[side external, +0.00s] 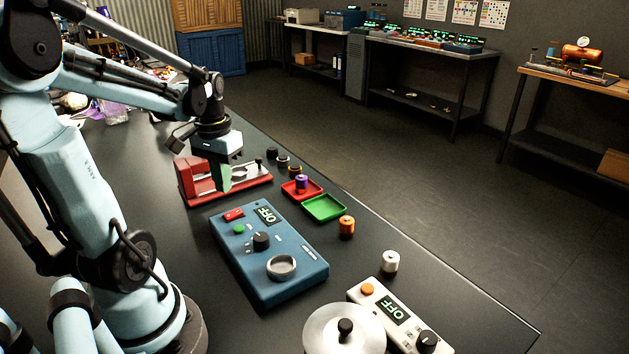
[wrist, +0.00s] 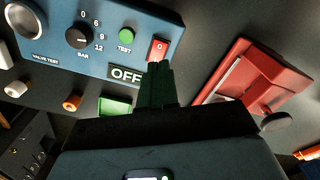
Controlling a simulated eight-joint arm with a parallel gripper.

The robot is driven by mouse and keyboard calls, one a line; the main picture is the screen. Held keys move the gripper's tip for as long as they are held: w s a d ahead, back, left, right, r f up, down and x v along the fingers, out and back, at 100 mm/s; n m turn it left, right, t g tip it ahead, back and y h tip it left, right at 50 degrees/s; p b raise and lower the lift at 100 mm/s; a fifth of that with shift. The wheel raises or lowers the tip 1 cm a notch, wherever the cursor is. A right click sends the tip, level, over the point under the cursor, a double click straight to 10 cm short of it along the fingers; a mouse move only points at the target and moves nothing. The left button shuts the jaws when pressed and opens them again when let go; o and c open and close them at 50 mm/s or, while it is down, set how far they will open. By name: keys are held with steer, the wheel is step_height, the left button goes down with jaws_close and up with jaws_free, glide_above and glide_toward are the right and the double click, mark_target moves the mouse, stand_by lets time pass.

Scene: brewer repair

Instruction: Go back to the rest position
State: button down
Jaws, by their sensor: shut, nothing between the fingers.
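My gripper (side external: 224,178) hangs in the air above the dark bench, between the red fixture and the blue tester. Its green fingers are shut with nothing between them. In the wrist view the closed fingers (wrist: 157,85) point toward the red switch of the blue tester (wrist: 95,40), overlapping it in the picture; I cannot tell the height above it. The blue tester (side external: 245,268) shows OFF on its display and has an empty round socket. No marker for a rest position is in view.
The red fixture (side external: 205,190) lies behind my gripper. A red tray (side external: 313,193) holds a purple-topped part; the green tray (side external: 324,208) looks empty. A white device (side external: 398,312) sits in front.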

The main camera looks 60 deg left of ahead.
steer(key=shift+r, duration=0.3)
steer(key=w+d+r+m+t, duration=0.1)
steer(key=w+d+m+t, duration=0.2)
steer(key=d, duration=0.7)
steer(key=w+d+r+m+t, duration=0.1)
steer(key=w+d+m+t, duration=0.2)
steer(key=d, duration=0.7)
steer(key=shift+w+d+t, duration=0.25)
steer(key=shift+w+t, duration=0.25)
steer(key=shift+w, duration=0.25)
